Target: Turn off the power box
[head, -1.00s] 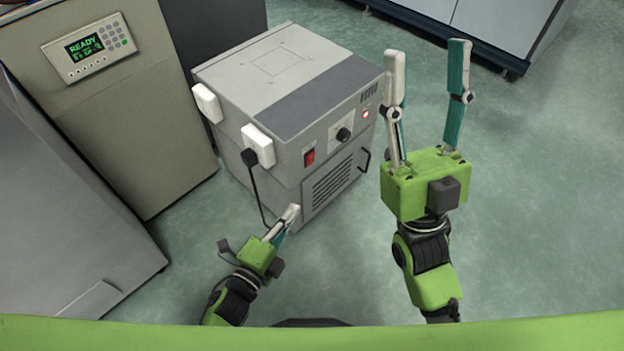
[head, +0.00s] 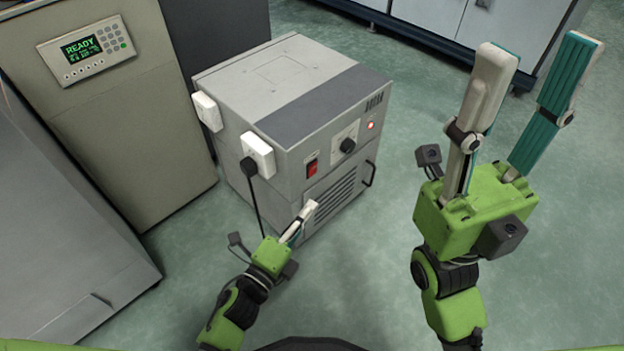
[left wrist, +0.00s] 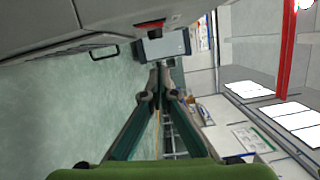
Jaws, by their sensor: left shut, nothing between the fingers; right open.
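The power box (head: 290,90) is a grey cabinet on the floor. Its front panel has a red rocker switch (head: 312,168), a black knob (head: 347,146) and a glowing red lamp (head: 371,126). My left gripper (head: 312,207) is shut and empty, in front of the vented lower panel and below the switch, apart from the switch. Whether it touches the panel is unclear. In the left wrist view its fingers (left wrist: 158,68) meet at the tips, with the box's grey face above. My right gripper (head: 541,50) is open and empty, right of the box.
A black plug sits in a white socket (head: 258,150) on the box's side, its cord hanging down. Another white socket (head: 206,110) is beside it. A cabinet with a READY display (head: 82,47) stands at left. Green floor (head: 400,110) is clear right of the box.

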